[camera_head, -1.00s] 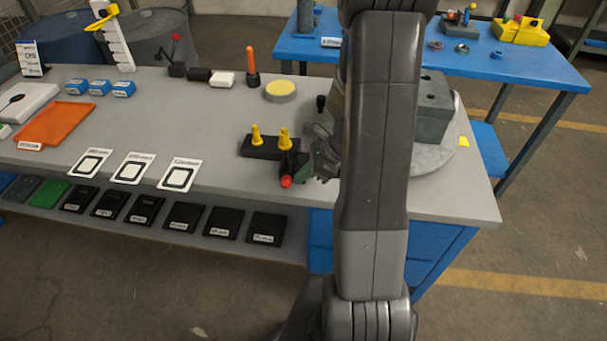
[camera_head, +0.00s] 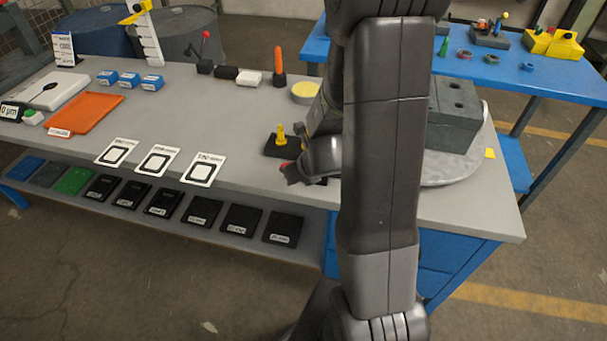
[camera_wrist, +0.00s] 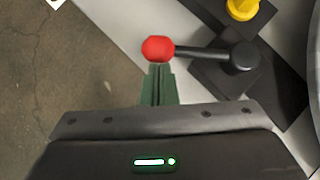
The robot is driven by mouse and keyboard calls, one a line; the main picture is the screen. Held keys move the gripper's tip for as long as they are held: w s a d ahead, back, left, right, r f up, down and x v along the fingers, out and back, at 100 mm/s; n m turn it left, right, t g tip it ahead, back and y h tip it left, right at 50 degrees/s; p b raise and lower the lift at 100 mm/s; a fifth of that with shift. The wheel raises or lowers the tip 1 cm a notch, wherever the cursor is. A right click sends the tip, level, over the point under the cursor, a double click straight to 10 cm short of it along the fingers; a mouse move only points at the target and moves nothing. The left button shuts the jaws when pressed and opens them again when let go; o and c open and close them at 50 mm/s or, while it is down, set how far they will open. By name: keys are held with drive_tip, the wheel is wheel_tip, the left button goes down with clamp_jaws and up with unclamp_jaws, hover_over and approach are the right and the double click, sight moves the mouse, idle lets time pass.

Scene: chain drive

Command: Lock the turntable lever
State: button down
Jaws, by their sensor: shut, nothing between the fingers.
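The turntable lever shows in the wrist view as a red ball knob (camera_wrist: 158,49) on a dark rod (camera_wrist: 203,53), which runs right to a round black pivot on a dark base. My gripper (camera_wrist: 158,72) has its green fingers closed together, with nothing between them. The fingertips are right at the near side of the red knob; whether they touch it I cannot tell. In the head view my wrist covers most of the lever, and only a bit of red shows. The round grey turntable (camera_head: 465,170) is partly behind my arm, with a grey block (camera_head: 453,112) on it.
A yellow peg (camera_head: 281,135) stands on a black base beside my wrist; a yellow peg (camera_wrist: 241,8) also shows in the wrist view. A yellow-topped disc (camera_head: 304,91) lies behind. Left of them are white square-marked cards (camera_head: 158,160) and an orange tray (camera_head: 88,112).

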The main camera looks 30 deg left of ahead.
drive_tip(key=shift+w+a+p, duration=0.25)
drive_tip(key=shift+w+a, duration=0.05)
drive_tip(key=shift+a, duration=0.3)
drive_tip(key=shift+w+a+p, duration=0.25)
drive_tip(key=shift+a+p, duration=0.05)
drive_tip(key=shift+a, duration=0.3)
drive_tip(key=shift+w+a+p, duration=0.25)
drive_tip(key=shift+w+a, duration=0.05)
drive_tip(key=shift+a, duration=0.3)
drive_tip(key=shift+w+a+p, duration=0.7)
drive_tip(key=shift+w+a, duration=0.25)
drive_tip(key=shift+a, duration=0.05)
drive_tip(key=shift+w, duration=0.1)
